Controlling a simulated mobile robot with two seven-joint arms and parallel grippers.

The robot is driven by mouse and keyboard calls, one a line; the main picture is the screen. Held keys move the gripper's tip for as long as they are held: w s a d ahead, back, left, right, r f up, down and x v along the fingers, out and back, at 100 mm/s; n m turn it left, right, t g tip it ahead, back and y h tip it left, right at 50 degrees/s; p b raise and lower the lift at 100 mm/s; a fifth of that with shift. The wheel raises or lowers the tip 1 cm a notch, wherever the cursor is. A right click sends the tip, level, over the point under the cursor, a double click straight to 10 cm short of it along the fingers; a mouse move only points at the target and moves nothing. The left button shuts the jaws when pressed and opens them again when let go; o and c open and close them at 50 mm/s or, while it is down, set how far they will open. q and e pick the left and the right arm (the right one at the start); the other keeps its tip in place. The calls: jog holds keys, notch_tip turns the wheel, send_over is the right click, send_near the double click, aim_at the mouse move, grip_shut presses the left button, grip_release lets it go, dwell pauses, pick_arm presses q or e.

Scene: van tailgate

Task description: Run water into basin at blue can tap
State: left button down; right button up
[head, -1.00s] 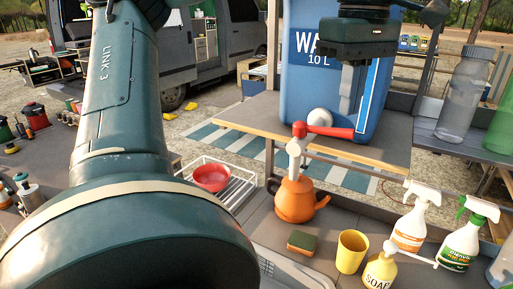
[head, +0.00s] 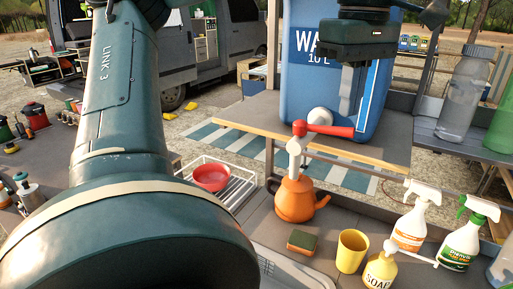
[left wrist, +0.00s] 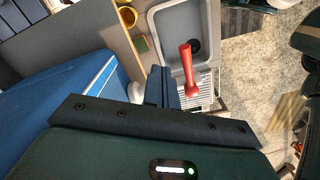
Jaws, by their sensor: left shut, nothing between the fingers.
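The blue water can (head: 300,85) stands on a wooden shelf. Its tap (head: 296,150) has a pale body and a red lever (head: 332,131) pointing right in the head view. The red lever also shows in the left wrist view (left wrist: 187,62), over the grey basin (left wrist: 178,25) with its dark drain. In the head view my arm hides most of the basin. My left gripper (head: 350,112) is shut and empty, fingers down, in front of the can and above the lever's end. In the wrist view its fingers (left wrist: 161,75) are beside the lever, apart from it. My right gripper is not in view.
An orange kettle (head: 294,200), a sponge (head: 302,242), a yellow cup (head: 351,251), a soap bottle (head: 379,272) and spray bottles (head: 411,222) stand on the counter below the shelf. A red bowl (head: 210,177) sits on a wire rack. Bottles (head: 463,100) stand on the right shelf.

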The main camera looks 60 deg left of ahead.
aim_at(340, 128)
pick_arm(q)
jog(key=shift+f+b, duration=1)
jog(key=shift+f, duration=0.95)
jog(key=shift+s+d+f+b, duration=0.1)
jog(key=shift+s+d+b, duration=0.15)
jog(key=shift+s, duration=0.4)
jog(key=shift+s+d+b, duration=0.25)
jog(key=shift+s, duration=0.35)
jog(key=s+d+r+p, duration=0.1)
jog(key=s+r+p, duration=0.2)
jog(key=r+p, duration=0.1)
jog(key=shift+s+d+r, duration=0.15)
jog(key=shift+s+r, duration=0.25)
